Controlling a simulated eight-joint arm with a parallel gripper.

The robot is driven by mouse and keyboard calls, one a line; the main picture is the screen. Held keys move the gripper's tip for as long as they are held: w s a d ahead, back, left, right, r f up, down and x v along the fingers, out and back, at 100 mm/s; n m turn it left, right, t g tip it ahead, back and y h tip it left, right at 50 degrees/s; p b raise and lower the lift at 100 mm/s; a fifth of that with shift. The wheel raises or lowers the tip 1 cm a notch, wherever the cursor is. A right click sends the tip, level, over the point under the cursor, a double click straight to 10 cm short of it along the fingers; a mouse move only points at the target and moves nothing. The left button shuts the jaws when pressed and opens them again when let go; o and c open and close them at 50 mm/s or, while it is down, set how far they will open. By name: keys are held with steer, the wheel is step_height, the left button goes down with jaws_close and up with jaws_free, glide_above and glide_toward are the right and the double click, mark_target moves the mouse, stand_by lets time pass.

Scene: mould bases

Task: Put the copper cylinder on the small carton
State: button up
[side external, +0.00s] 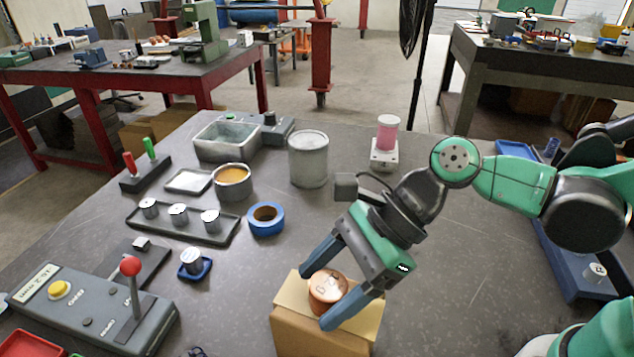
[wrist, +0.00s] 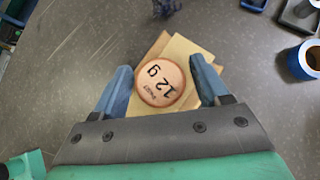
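The copper cylinder (side external: 328,288) sits upright on top of the small carton (side external: 300,333) at the front of the table. In the wrist view the copper cylinder (wrist: 160,83) shows its labelled top, with the tan carton (wrist: 182,50) beneath it. My gripper (side external: 317,298) is low over the carton, its two blue fingers on either side of the cylinder. In the wrist view my gripper (wrist: 160,66) is open, with a small gap at the right finger; the left finger is very near the cylinder, and contact there is unclear. The cylinder's lower edge is partly hidden.
A control box (side external: 95,310) with a red-knobbed lever stands at front left. Behind are a tray (side external: 185,228) with several metal weights, a blue tape roll (side external: 266,219), a pot (side external: 233,183) and a grey cylinder (side external: 308,160).

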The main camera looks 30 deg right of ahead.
steer(key=shift+o, duration=0.4)
steer(key=shift+r, duration=0.15)
